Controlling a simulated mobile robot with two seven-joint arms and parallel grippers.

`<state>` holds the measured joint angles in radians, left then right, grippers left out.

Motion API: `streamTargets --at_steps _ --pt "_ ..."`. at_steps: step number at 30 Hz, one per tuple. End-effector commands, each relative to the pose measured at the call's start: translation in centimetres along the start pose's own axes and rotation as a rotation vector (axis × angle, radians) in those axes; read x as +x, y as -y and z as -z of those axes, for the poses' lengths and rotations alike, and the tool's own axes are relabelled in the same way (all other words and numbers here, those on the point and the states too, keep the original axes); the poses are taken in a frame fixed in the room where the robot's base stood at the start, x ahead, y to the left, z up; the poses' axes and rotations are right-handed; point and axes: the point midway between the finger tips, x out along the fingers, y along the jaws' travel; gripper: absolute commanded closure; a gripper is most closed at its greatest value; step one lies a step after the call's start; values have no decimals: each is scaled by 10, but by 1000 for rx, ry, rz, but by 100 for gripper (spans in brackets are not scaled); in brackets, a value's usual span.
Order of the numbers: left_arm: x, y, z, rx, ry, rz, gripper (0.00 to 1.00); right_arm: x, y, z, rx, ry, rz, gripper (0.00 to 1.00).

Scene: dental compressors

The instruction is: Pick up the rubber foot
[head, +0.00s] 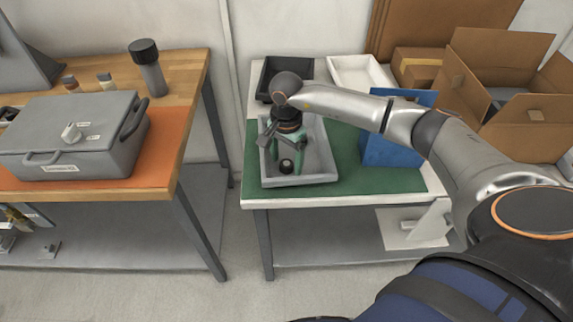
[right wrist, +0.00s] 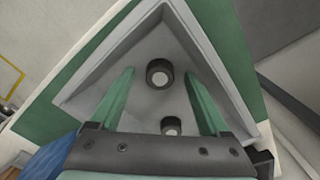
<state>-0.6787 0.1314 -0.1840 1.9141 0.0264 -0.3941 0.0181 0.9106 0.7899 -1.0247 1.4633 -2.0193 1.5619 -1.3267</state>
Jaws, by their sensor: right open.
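A small black rubber foot (head: 287,166) with a pale centre lies in the grey tray (head: 312,181) on the right-hand table. In the right wrist view, this or a like foot (right wrist: 159,73) shows between the green fingertips, and a second foot (right wrist: 171,126) shows nearer the gripper's base. My right gripper (head: 286,159) points down into the tray, open, with its fingers apart on either side. It also shows in the right wrist view (right wrist: 159,80). I see no finger clearly touching a foot; the exact height gap cannot be told. My left gripper is not in view.
The tray's raised walls surround the right gripper. A blue bin (head: 385,150) stands right of it on the green mat (head: 345,170). A grey compressor case (head: 70,140) sits on the left table.

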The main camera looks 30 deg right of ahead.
Motion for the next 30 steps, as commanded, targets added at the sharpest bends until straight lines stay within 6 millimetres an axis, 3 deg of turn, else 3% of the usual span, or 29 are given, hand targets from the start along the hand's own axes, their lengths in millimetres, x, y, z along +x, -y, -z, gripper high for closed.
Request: streamTargets --at_steps 3,24,30 --pt "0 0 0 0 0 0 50 0 0 0 0 0 0 22" --pt "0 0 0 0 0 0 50 -1 0 0 1 0 0 100" --pt "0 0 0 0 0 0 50 -1 0 0 1 0 0 100"
